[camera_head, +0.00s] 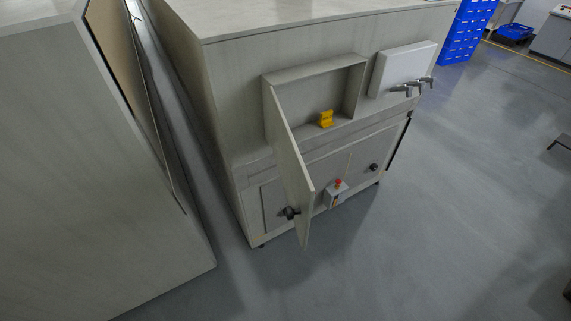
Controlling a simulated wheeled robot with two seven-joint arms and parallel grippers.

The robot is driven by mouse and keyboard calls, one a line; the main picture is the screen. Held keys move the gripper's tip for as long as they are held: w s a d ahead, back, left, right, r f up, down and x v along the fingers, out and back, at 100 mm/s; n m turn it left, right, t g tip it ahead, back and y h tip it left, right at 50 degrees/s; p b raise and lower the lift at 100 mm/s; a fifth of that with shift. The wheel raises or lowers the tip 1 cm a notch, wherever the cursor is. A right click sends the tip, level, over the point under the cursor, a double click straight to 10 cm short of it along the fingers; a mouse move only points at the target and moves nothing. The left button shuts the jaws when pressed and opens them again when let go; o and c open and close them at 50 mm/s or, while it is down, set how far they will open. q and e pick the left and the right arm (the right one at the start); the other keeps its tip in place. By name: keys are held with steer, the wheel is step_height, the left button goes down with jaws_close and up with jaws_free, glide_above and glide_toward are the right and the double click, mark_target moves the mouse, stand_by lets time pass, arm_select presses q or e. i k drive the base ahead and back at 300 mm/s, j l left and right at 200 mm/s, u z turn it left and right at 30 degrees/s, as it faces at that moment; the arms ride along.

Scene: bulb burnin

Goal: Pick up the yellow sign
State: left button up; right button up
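The yellow sign (326,119) is a small bright yellow piece standing on the floor of an open recess (340,85) in the front of a pale cabinet (240,100). A door panel (292,165) of the recess is swung open and sticks out toward me, to the left of the sign. The sign is in plain sight and nothing touches it. Neither of my grippers shows in the head view.
A white box with metal taps (404,68) is to the right of the recess. A small box with a red button (337,193) sits below it. Another tall cabinet (90,180) is close on the left. Blue crates (463,35) stand far right.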

mark_target(326, 120)
steer(key=i+l+u, duration=0.15)
steer(key=l, duration=0.45)
steer(key=i+l+u, duration=0.1)
steer(key=l, duration=0.5)
steer(key=i+l+u, duration=0.15)
steer(key=l, duration=0.5)
steer(key=i+l+u, duration=0.15)
steer(key=l, duration=0.45)
